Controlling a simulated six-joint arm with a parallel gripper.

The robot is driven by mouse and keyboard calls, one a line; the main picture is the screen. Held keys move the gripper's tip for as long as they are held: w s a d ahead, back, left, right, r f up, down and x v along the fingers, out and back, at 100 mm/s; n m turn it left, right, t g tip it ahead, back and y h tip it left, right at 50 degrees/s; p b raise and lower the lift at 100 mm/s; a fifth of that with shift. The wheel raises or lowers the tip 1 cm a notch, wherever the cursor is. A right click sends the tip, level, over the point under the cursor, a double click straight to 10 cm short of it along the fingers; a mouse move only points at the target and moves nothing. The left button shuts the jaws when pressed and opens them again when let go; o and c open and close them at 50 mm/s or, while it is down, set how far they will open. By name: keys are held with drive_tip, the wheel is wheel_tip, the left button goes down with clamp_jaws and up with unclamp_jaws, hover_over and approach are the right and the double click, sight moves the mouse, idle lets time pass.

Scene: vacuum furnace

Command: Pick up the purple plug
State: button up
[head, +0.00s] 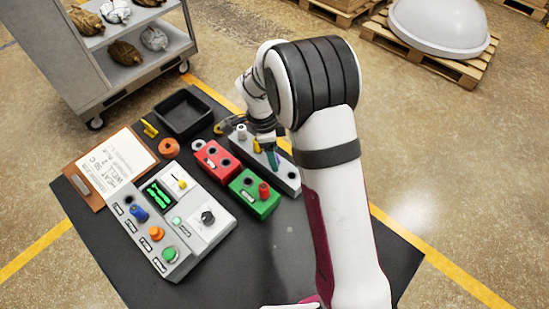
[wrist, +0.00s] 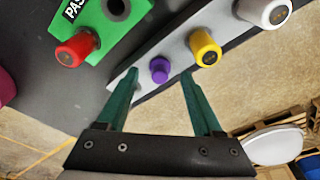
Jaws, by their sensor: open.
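The purple plug (wrist: 159,75) stands in a long grey block (wrist: 178,62), in line with a yellow plug (wrist: 205,48) and a white plug (wrist: 268,8). In the head view, my gripper hides the purple plug. My gripper (wrist: 159,72) is open, with its two green fingers on either side of the purple plug in the picture. I see gaps between the plug and both fingers. My gripper also shows over the grey block (head: 290,180) in the head view (head: 271,158). How far the fingertips are above the block is hard to tell.
Close by are a green block (head: 248,202) with a red plug (head: 264,190) and a red block (head: 212,162). Left of these are a control panel (head: 200,195), a clipboard (head: 110,165) and a black tray (head: 205,127). The table's front is mostly clear.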

drive_tip(key=shift+f, duration=0.1)
clamp_jaws()
idle(0.4)
